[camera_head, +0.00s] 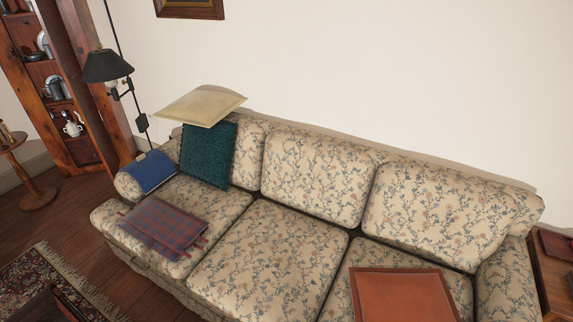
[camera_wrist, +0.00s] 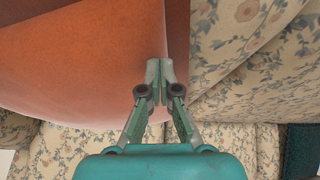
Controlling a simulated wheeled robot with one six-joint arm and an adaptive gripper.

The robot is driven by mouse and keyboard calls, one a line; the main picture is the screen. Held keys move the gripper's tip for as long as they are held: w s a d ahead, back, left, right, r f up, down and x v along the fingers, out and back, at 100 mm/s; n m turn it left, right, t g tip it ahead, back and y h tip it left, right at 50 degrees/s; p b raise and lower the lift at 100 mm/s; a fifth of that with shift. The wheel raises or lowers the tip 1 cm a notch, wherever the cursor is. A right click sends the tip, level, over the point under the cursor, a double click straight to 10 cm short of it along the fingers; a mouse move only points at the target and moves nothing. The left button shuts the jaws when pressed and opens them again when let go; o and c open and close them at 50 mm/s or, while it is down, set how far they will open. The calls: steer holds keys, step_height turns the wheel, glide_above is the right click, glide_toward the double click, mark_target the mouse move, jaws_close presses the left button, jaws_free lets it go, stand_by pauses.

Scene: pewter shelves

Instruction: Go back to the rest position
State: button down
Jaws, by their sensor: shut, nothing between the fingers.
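My gripper (camera_wrist: 159,80) shows in the wrist view with its two fingers together and nothing between them. Its tips lie over or against the edge of a large orange-brown leather-like cushion (camera_wrist: 80,60); I cannot tell whether they touch it. In the head view an orange-brown cushion (camera_head: 402,296) with a darker border lies on the right seat of the floral sofa (camera_head: 310,180). The gripper does not show in the head view.
A plaid cushion (camera_head: 163,227), a blue one (camera_head: 149,170), a teal one (camera_head: 208,153) and a cream one (camera_head: 201,105) are at the sofa's left end. A black lamp (camera_head: 106,67), a wooden shelf (camera_head: 88,125) and a round table (camera_head: 38,199) stand left.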

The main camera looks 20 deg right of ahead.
steer(key=s+a+r+n+t, duration=0.2)
steer(key=s+a+r+t, duration=0.1)
steer(key=s+a+r, duration=0.3)
steer(key=s+a+r+n+t, duration=0.1)
steer(key=s+a+r+t, duration=0.1)
steer(key=s+a+r, duration=0.35)
steer(key=s+a+r+n+t+y, duration=0.1)
steer(key=s+a+r+t, duration=0.2)
steer(key=r, duration=0.9)
steer(key=s+a+r+n+t+y, duration=0.1)
steer(key=s+a+r, duration=0.5)
steer(key=r, duration=0.6)
steer(key=shift+s+r+n+t, duration=0.15)
steer(key=shift+s+n+t, duration=0.45)
steer(key=shift+s+t, duration=0.5)
